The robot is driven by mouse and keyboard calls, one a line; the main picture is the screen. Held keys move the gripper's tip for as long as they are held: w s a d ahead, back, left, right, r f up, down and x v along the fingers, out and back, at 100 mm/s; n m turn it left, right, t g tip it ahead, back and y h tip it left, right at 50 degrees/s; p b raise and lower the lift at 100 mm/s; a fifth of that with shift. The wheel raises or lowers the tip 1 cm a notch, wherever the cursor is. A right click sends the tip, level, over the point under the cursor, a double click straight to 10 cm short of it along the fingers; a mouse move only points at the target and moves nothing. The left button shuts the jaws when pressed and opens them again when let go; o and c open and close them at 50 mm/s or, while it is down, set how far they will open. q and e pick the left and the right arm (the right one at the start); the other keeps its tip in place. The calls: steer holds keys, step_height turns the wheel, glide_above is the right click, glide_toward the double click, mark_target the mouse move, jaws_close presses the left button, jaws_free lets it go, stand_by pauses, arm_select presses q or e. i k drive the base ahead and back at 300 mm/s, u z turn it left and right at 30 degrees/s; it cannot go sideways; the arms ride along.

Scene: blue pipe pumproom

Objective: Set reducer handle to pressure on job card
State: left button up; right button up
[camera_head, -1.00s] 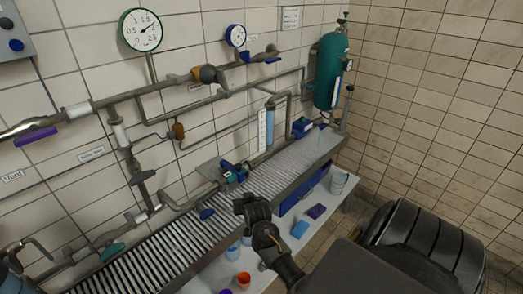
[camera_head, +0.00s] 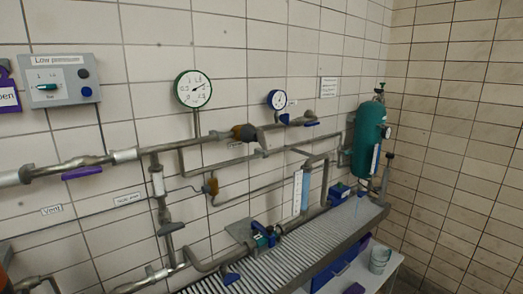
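Neither of my grippers is in view.
A grey "Low pressure" panel (camera_head: 63,80) with a small green switch is at upper left. A purple handle (camera_head: 82,173) hangs under the left pipe. A teal cylinder (camera_head: 369,138) stands in the right corner. A ribbed grey bench (camera_head: 310,245) runs below.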

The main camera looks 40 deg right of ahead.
mark_target(260, 136)
steer(key=u, duration=2.45)
steer(key=k, duration=1)
steer(key=z, duration=2.05)
steer(key=i, duration=0.2)
steer(key=u, duration=0.2)
